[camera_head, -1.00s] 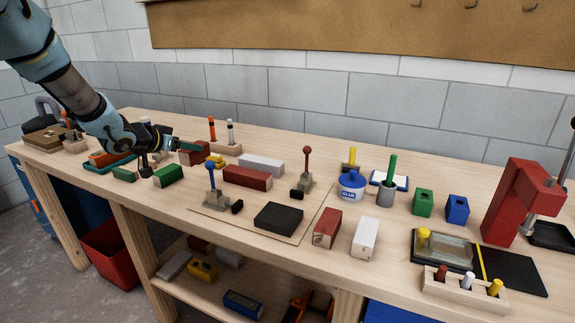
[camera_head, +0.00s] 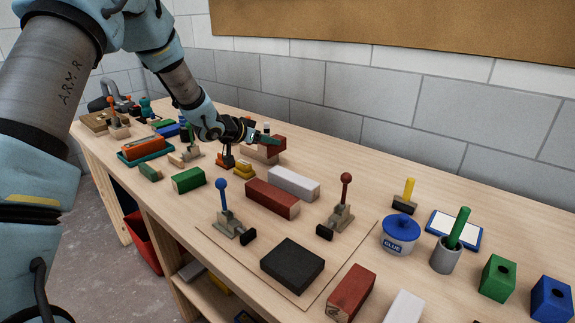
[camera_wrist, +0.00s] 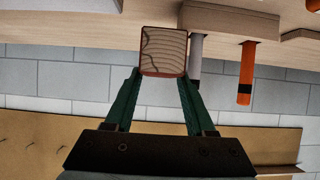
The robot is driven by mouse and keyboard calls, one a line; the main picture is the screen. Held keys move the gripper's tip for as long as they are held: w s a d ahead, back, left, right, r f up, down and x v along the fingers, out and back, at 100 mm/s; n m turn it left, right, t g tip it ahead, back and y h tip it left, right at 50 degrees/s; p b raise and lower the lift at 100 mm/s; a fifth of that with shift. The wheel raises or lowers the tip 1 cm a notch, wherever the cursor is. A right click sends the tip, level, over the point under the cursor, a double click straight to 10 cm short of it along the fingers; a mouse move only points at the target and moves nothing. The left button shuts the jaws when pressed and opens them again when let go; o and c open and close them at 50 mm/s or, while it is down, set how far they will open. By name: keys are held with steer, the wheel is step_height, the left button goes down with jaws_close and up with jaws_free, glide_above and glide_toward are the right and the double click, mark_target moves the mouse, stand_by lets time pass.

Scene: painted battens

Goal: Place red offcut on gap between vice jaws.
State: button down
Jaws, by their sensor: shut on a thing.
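My gripper (camera_head: 266,139) has green fingers that are shut on a red offcut (camera_head: 276,144). In the wrist view my gripper (camera_wrist: 161,75) has a finger on each side of the offcut (camera_wrist: 163,45), whose pale end grain faces the camera. In the head view the offcut is in front of a wooden marker holder (camera_head: 257,154) and partly hides it; it appears raised off the bench. I cannot make out the vice or its jaws for certain in either present view.
A red block (camera_head: 270,198) and a white block (camera_head: 293,182) lie nearby. Two clamps with blue (camera_head: 222,185) and red (camera_head: 347,178) knobs stand near a black block (camera_head: 292,265). A glue pot (camera_head: 400,235) is at right. The bench is bare behind the red-knobbed clamp.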

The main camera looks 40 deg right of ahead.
mark_target(262, 156)
steer(key=shift+f+p, duration=0.55)
steer(key=shift+f, duration=2.5)
steer(key=shift+f, duration=0.1)
steer(key=shift+c, duration=1.2)
jaws_free()
steer(key=shift+r, duration=0.2)
steer(key=b+v, duration=0.2)
steer(key=v, duration=1)
steer(key=shift+b, duration=0.3)
